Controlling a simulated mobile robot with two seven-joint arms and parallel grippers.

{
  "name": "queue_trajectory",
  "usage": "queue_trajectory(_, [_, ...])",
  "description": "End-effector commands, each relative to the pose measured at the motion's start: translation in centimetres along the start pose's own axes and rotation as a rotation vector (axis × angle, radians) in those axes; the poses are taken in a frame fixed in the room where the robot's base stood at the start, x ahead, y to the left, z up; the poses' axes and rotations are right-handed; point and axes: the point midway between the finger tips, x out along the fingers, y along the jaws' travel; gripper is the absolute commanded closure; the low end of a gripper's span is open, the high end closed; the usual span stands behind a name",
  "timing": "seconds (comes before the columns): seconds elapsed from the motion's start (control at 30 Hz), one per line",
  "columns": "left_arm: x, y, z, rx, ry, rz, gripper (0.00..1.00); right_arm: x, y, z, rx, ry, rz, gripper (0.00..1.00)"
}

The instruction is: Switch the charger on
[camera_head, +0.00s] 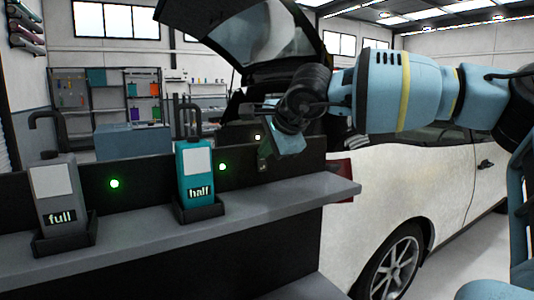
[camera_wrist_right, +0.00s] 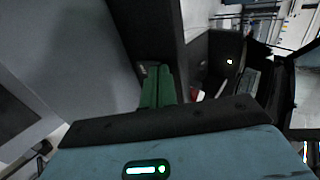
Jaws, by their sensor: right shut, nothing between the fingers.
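A grey unit marked "full" (camera_head: 56,195) stands in a dark dock (camera_head: 66,240) on the shelf at the left. A teal unit marked "half" (camera_head: 195,172) stands in another dock (camera_head: 203,211) at the middle. Green lights glow on the dark back panel, one right of each unit; a third small light (camera_head: 257,137) is by my right gripper. No switch can be made out clearly. My right gripper (camera_head: 264,161) is shut and empty, close to the panel at the shelf's right part. Its green fingers (camera_wrist_right: 158,88) are together in the wrist view. My left gripper is out of view.
The grey shelf (camera_head: 271,197) is bare between the teal unit and its right end. A white car (camera_head: 392,190) with a raised tailgate stands behind and to the right. Storage racks and a blue cabinet (camera_head: 131,142) are at the back.

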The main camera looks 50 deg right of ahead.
Motion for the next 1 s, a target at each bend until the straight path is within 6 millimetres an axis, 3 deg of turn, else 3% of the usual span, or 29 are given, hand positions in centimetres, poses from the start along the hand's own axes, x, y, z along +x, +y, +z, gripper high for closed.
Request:
queue_trajectory(0.4, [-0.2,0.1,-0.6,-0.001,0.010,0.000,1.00,-1.0,-1.1,0.0,-0.001,0.001,0.000,1.00])
queue_trajectory(1.0, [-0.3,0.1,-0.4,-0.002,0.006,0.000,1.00,-1.5,-1.1,-0.3,-0.001,-0.002,-0.001,1.00])
